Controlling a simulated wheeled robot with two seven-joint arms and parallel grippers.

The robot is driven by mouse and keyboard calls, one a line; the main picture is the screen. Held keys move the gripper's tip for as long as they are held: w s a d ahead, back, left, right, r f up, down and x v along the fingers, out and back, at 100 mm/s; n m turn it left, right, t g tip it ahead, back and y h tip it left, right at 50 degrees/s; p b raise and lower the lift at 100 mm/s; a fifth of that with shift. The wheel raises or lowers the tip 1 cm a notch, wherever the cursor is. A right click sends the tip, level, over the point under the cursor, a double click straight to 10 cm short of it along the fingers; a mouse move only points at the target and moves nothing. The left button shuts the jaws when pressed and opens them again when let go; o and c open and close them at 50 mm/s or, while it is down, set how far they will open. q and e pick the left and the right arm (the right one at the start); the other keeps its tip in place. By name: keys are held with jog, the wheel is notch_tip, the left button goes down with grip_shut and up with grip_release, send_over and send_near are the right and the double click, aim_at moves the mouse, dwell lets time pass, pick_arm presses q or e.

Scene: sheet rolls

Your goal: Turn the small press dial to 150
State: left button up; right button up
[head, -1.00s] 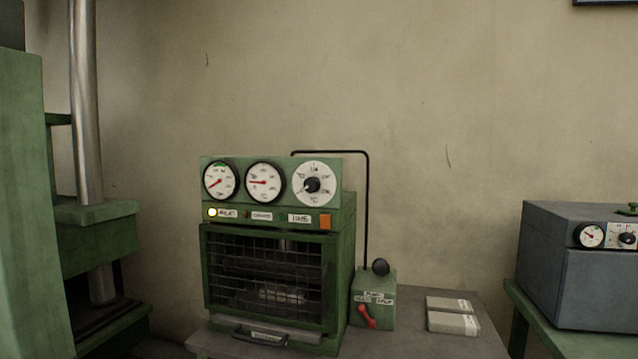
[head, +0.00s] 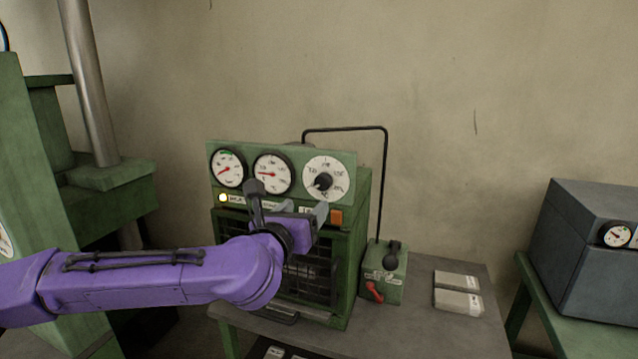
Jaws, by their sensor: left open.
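The small green press (head: 360,215) stands on a grey table. Its white dial (head: 340,167) with a black knob (head: 323,181) is at the right of the top panel. The dial's numbers are too small to read. My left gripper (head: 288,198) is open and empty in front of the panel. Its fingers are apart, one below the middle gauge and one just below the dial. It does not visibly hold the knob. My purple left arm hides much of the caged front and part of the label row. My right gripper is not in view.
Two round gauges (head: 272,174) sit left of the dial. A small green box with a red lever (head: 375,291) stands to the right, below a bent black pipe (head: 382,195). Grey packets (head: 458,292) lie on the table (head: 410,330). A dark grey unit (head: 590,265) is far right.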

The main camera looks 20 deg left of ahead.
aim_at(321, 184)
pick_arm(q)
jog(key=w+p, duration=0.1)
jog(key=w, duration=0.2)
jog(key=w+r+p, duration=0.1)
jog(key=w+p, duration=0.1)
jog(key=w, duration=0.1)
jog(key=w+p, duration=0.1)
jog(key=w, duration=0.2)
jog(key=shift+w+r+p, duration=0.25)
jog(key=shift+w+p, duration=0.15)
jog(key=shift+w+f, duration=0.1)
jog(key=shift+w, duration=0.25)
jog(key=shift+f, duration=0.1)
jog(key=c, duration=1.1)
